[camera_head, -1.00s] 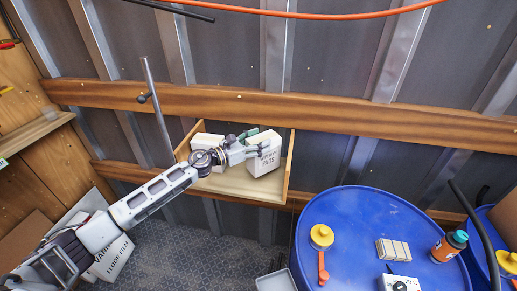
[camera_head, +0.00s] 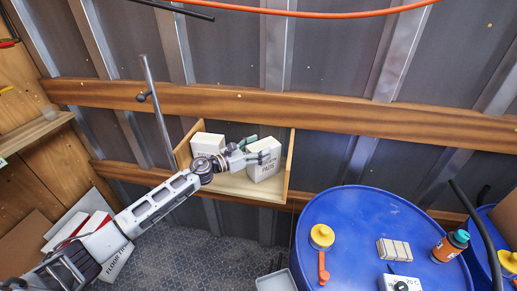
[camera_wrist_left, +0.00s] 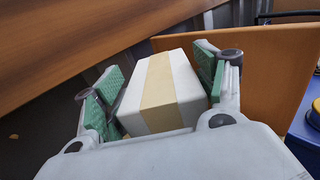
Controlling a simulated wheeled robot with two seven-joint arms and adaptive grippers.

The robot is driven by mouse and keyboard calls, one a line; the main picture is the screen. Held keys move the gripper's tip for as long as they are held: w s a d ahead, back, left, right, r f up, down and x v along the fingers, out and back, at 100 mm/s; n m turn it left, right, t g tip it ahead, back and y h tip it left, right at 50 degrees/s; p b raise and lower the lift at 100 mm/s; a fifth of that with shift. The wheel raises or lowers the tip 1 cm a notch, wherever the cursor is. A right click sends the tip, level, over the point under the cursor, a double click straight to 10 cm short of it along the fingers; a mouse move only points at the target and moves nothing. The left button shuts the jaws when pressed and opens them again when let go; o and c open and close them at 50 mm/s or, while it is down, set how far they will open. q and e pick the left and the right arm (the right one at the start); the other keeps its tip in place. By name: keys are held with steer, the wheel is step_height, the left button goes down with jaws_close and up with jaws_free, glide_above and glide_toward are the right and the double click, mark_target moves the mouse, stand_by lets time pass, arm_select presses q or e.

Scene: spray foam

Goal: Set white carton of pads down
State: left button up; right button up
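The white carton of pads (camera_head: 266,170) stands on the floor of the wooden shelf box (camera_head: 235,186), near its right side wall. Dark lettering shows on its front. My left gripper (camera_head: 256,149) reaches in from the left, with its fingers around the carton's upper part. In the left wrist view the carton (camera_wrist_left: 160,92) has a tan band and lies between the green finger pads (camera_wrist_left: 160,88). Narrow gaps show between pads and carton, so the gripper looks open. My right gripper is not in view.
Another white carton (camera_head: 207,144) stands at the shelf box's left end. A wooden beam (camera_head: 330,108) runs along the wall behind. A blue drum (camera_head: 350,225) at the lower right carries a yellow-capped item (camera_head: 321,236), a small block pack (camera_head: 394,250) and an orange bottle (camera_head: 450,246).

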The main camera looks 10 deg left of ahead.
arm_select(q)
steer(key=shift+o, duration=0.5)
steer(key=shift+r, duration=0.25)
steer(key=shift+v, duration=0.8)
steer(key=b+v, duration=0.3)
steer(key=v, duration=0.7)
steer(key=shift+s, duration=0.2)
steer(key=shift+a, duration=0.15)
stand_by(0.9)
